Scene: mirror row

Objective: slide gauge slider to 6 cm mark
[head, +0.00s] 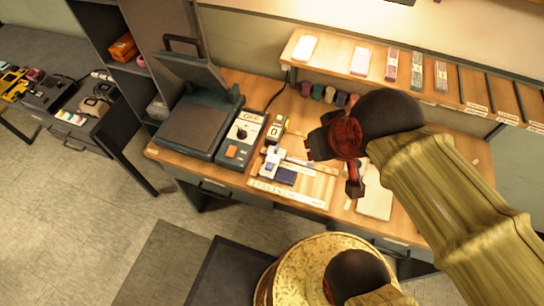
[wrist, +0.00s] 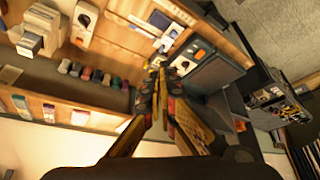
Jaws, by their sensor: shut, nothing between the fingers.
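In the head view, a wooden gauge board with a pale scale strip (head: 290,194) lies on the bench. A white block with a blue part (head: 271,160), which looks like the slider, sits at the board's left. A pale rail (head: 302,164) runs rightward from it. The scale's marks are too small to read. My gripper (head: 354,188) is shut and empty, to the right of the board and apart from the block. Its shut fingers also show in the wrist view (wrist: 160,98). A dark blue pad (head: 286,177) lies just below the block.
A dark press with a raised lid (head: 200,125) and a control box marked OFF (head: 241,135) stand left of the board. A small counter (head: 275,129) reads 0 behind it. Several spools (head: 329,94) stand under the shelf (head: 345,65). A pale sheet (head: 375,200) lies at right.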

